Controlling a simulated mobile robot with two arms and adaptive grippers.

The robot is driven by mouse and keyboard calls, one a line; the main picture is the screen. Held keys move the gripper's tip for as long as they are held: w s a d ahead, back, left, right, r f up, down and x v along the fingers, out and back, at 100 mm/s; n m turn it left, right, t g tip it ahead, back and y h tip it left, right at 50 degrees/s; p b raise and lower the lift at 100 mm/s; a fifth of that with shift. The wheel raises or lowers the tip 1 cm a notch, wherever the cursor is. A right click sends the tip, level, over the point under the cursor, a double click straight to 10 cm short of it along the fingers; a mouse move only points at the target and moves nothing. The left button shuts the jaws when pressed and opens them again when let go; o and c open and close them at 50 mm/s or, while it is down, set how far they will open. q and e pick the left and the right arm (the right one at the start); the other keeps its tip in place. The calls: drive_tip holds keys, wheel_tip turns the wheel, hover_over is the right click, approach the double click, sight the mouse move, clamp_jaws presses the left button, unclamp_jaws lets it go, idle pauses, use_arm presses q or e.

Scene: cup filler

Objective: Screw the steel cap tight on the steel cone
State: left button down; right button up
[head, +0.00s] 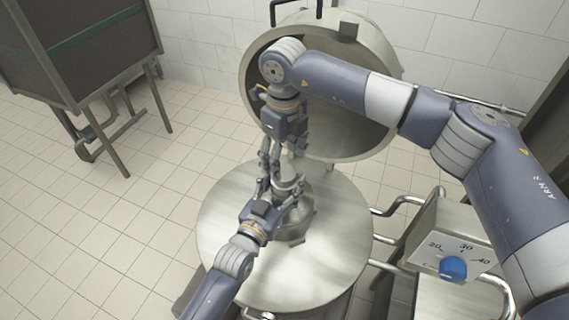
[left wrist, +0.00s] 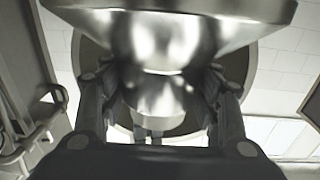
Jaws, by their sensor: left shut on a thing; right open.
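The steel cone (head: 296,226) stands upright on a round steel table top (head: 225,215). In the left wrist view the cone (left wrist: 160,35) flares at the top of the upside-down picture. The steel cap (head: 288,184) appears to sit on the cone's narrow end; it also shows in the left wrist view (left wrist: 158,97). How tightly it sits cannot be told. My left gripper (head: 283,192) is shut around the cone near its neck, fingers on both sides. My right gripper (head: 276,172) is open, pointing down just above the cap. Its contact with the cap is unclear.
A large round steel vessel (head: 345,140) stands open behind my right gripper. A control box with a blue knob (head: 453,269) and bent steel pipes (head: 400,205) are at the right. A dark cabinet on legs (head: 80,50) is at the far left. The tiled floor at left is clear.

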sight(285, 172)
drive_tip(key=shift+c, duration=0.3)
drive_tip(key=shift+r+n, duration=1.7)
drive_tip(key=shift+r, duration=0.1)
drive_tip(key=shift+f, duration=0.15)
drive_tip(key=shift+f, duration=3.9)
drive_tip(key=c, duration=1.1)
drive_tip(key=shift+m, duration=1.8)
